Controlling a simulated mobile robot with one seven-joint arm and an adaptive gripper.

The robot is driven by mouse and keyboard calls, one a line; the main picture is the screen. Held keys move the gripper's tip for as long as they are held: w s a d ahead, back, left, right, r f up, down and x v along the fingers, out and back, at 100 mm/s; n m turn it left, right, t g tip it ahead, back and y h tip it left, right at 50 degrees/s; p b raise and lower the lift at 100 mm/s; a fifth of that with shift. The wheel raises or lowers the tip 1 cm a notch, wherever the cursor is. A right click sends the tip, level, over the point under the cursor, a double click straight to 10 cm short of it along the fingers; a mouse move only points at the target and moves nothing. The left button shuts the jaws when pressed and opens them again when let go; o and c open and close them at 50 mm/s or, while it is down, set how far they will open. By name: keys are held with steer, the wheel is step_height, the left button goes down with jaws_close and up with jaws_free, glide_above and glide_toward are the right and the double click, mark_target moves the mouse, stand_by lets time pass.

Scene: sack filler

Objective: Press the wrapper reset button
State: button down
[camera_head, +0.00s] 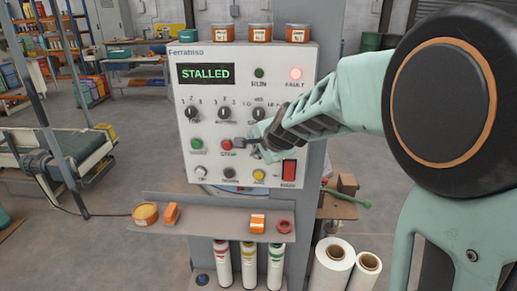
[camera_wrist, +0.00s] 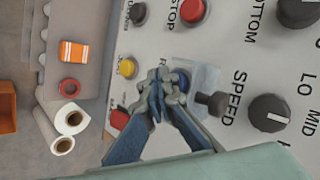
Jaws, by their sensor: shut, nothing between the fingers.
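The control panel (camera_head: 215,105) stands upright with its display (camera_head: 206,74) reading STALLED. In the wrist view a blue button (camera_wrist: 181,79) shows partly behind my fingertips, with a label starting with R beside it; the rest of the label is hidden. A pale, clear-looking plate (camera_wrist: 204,80) surrounds or stands beside the button; I cannot tell which. My gripper (camera_wrist: 158,92) is shut and empty, its tips overlapping the button's edge in view; contact cannot be told. In the head view my gripper (camera_head: 258,147) is in front of the panel and hides the button.
The FAULT lamp (camera_head: 295,73) glows red; the RUN lamp (camera_head: 259,72) is dark. The red STOP button (camera_wrist: 192,11), yellow button (camera_wrist: 127,67), SPEED knob (camera_wrist: 270,117) and a dark stub (camera_wrist: 213,102) are close by. A shelf (camera_head: 205,226) juts out below the panel.

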steer(key=shift+w+r, duration=0.1)
steer(key=shift+w, duration=0.6)
stand_by(0.9)
steer(key=shift+s, duration=1)
steer(key=shift+s, duration=2.5)
